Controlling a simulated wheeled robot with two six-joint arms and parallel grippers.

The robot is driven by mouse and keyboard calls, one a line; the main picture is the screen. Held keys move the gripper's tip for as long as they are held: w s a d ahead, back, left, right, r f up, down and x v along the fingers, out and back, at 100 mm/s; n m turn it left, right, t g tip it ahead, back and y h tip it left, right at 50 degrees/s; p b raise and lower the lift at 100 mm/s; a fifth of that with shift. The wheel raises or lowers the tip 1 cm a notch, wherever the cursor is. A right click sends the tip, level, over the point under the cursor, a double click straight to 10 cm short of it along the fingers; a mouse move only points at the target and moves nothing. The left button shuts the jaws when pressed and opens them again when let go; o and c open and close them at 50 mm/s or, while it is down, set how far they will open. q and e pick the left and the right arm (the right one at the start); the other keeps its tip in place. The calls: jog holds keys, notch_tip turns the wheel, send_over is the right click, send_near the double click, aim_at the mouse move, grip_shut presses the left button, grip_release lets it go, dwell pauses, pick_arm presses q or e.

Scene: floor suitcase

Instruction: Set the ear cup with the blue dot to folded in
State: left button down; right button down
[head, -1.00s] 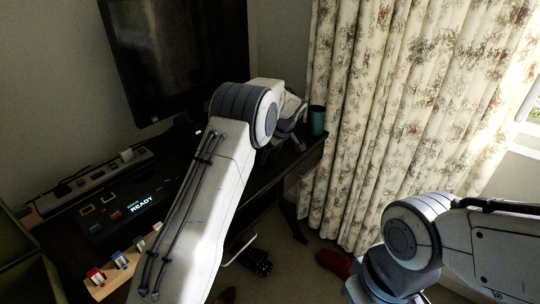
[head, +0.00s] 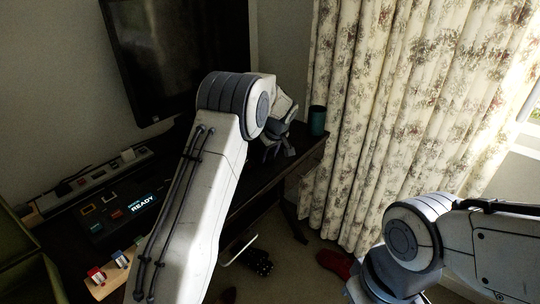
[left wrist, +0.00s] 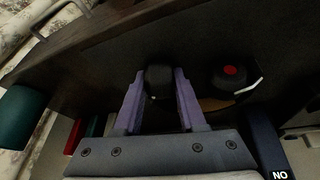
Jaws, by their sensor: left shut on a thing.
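A dark ear cup with a red dot (left wrist: 230,72) lies on the dark table in the left wrist view, with a thin light edge at its right. A second black ear cup (left wrist: 158,80) sits left of it, between the purple fingers of my left gripper (left wrist: 160,90), which is shut on it. No blue dot shows on this held cup. In the head view my left gripper (head: 279,148) is low over the table's right part, and the headphones are hidden behind my arm. My right gripper is out of the picture; only its arm shows.
A teal cup (head: 317,121) stands at the table's right end by the curtain (head: 400,110). A dark panel reading READY (head: 142,203) and a power strip (head: 100,172) lie at left. A monitor (head: 180,55) rises behind. A wooden block with coloured tags (head: 103,285) is at lower left.

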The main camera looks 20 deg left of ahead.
pick_arm(q)
jog(key=shift+s+a+r+m+t+h+p, duration=0.15)
jog(key=shift+m+p, duration=0.1)
jog(key=shift+m, duration=0.2)
jog(key=shift+s+a+f+m+t+h+p, duration=0.1)
jog(key=shift+m+t+h+p, duration=0.1)
jog(key=shift+m, duration=0.25)
jog(key=m+p, duration=0.1)
jog(key=m, duration=0.1)
jog(key=a+m+h+p, duration=0.1)
jog(key=p, duration=0.1)
jog(key=shift+a+r+m+t, duration=0.15)
jog(key=shift+m+t, duration=0.1)
jog(key=shift+m, duration=0.15)
jog(key=shift+a+m+h+p, duration=0.2)
jog(key=shift+m+h+p, duration=0.25)
jog(key=shift+m+p, duration=0.35)
jog(key=shift+a+f+m+h, duration=0.25)
jog(key=shift+f+m+h, duration=0.05)
jog(key=shift+m, duration=0.5)
jog(key=shift+w+a+f+m+h+b, duration=0.1)
jog(key=shift+a+m+h+b, duration=0.1)
jog(key=shift+m+b, duration=0.25)
jog(key=shift+a+m+h+b, duration=0.1)
jog(key=shift+m+h+b, duration=0.1)
jog(key=shift+m+b, duration=0.55)
jog(key=shift+m, duration=0.3)
jog(key=shift+a, duration=0.1)
